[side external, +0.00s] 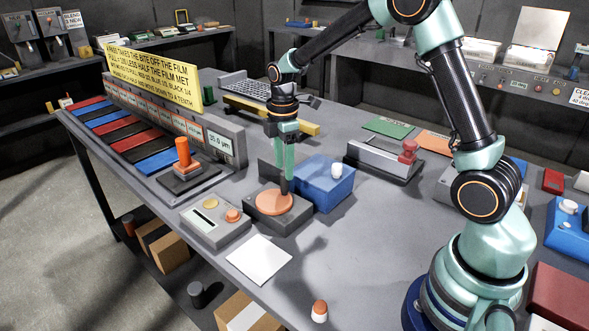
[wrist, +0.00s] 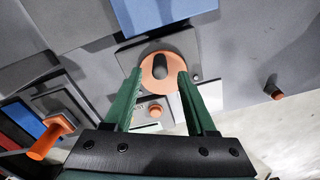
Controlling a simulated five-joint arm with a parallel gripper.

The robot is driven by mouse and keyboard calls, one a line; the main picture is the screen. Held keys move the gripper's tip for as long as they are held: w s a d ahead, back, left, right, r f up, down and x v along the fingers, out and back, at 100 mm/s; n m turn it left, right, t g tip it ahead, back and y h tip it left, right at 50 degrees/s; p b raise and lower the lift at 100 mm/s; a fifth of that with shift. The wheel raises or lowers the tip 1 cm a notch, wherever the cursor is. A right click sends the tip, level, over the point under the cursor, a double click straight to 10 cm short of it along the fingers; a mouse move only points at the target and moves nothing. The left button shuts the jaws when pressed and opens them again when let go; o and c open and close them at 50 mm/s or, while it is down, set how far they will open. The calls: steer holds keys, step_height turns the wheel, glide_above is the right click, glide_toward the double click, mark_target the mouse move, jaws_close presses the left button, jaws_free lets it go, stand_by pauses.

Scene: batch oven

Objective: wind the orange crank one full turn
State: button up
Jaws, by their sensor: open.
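The orange crank (side external: 268,204) is a flat round disc on a dark square base, with an upright dark knob (side external: 284,188) near its rim. My gripper (side external: 287,182) points straight down over the crank, at the knob. In the wrist view the crank (wrist: 172,78) lies between and beyond my two green fingers. The dark knob (wrist: 159,67) shows in the gap between the fingertips (wrist: 159,72), with space on both sides. My gripper is open and holds nothing. Whether the fingertips reach down beside the knob is hard to tell.
A blue box (side external: 330,190) stands close behind the crank. A grey button box (side external: 213,222) is close at its left, and an orange-handled lever (side external: 183,153) stands farther left. A white sheet (side external: 258,259) lies in front. The table's front middle is mostly clear.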

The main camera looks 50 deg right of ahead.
mark_target(285, 194)
steer(key=shift+f, duration=2.05)
steer(key=shift+c, duration=0.3)
jaws_close()
steer(key=m, duration=0.1)
steer(key=s+m, duration=0.1)
steer(key=m, duration=0.3)
steer(key=shift+s+a+r, duration=0.1)
steer(key=shift+s+a, duration=0.1)
steer(key=shift+a, duration=0.1)
steer(key=m, duration=0.3)
steer(key=s+a+m, duration=0.1)
steer(key=shift+m, duration=0.4)
steer(key=m, duration=0.1)
steer(key=a+m, duration=0.1)
steer(key=m, duration=0.3)
steer(key=shift+s+a, duration=0.25)
steer(key=m, duration=0.2)
steer(key=a+m, duration=0.1)
steer(key=m, duration=0.2)
steer(key=shift+w+a+m, duration=0.15)
steer(key=shift+a+m, duration=0.1)
steer(key=shift+m, duration=0.05)
